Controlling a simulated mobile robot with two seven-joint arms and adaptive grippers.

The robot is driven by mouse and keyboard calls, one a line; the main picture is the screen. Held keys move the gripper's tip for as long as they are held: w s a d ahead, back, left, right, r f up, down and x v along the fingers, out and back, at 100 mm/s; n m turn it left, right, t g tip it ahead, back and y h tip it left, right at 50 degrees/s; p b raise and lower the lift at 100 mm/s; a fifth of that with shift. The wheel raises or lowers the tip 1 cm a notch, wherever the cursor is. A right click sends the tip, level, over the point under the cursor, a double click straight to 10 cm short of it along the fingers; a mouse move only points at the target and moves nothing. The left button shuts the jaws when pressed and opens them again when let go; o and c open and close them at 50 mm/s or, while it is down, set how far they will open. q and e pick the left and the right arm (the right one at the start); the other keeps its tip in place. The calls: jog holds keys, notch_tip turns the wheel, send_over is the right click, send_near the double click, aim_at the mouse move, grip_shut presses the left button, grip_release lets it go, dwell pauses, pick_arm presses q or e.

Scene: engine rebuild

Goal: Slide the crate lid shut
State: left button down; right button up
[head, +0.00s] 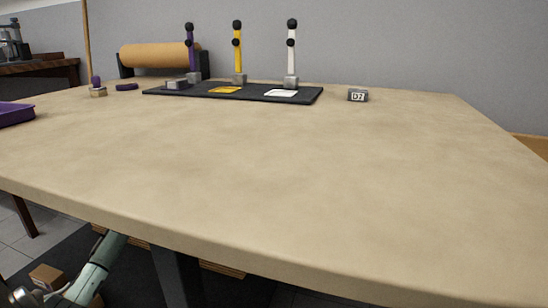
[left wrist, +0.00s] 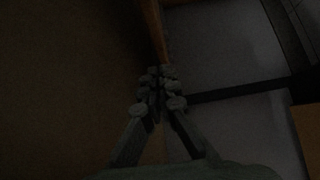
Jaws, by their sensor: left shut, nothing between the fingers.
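My left gripper (left wrist: 160,78) is shut and empty in the left wrist view. Its fingertips are close to the edge of a dark brown wooden surface (left wrist: 70,70), which fills the left of that view; whether they touch it, I cannot tell. This may be the crate or its lid, but the picture is too dark to say. In the head view my left arm reaches below the table at the lower left. Pieces of wood (head: 48,277) show beside it, and a wooden edge (head: 222,270) shows under the table. The tabletop hides most of this area. My right gripper is not in view.
The table (head: 300,160) has a wide clear top. A dark mat (head: 250,97) with purple, yellow and white stands lies at the back, near a D2 block (head: 358,95). A purple tray (head: 15,116) is at the left edge. A table leg (head: 177,278) stands below.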

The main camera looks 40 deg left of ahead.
pick_arm(q)
jog(key=shift+w+d, duration=0.4)
jog(key=shift+d, duration=0.35)
jog(key=shift+w+d, duration=0.4)
jog(key=shift+d, duration=0.4)
jog(key=shift+w+d, duration=0.4)
jog(key=shift+d, duration=0.35)
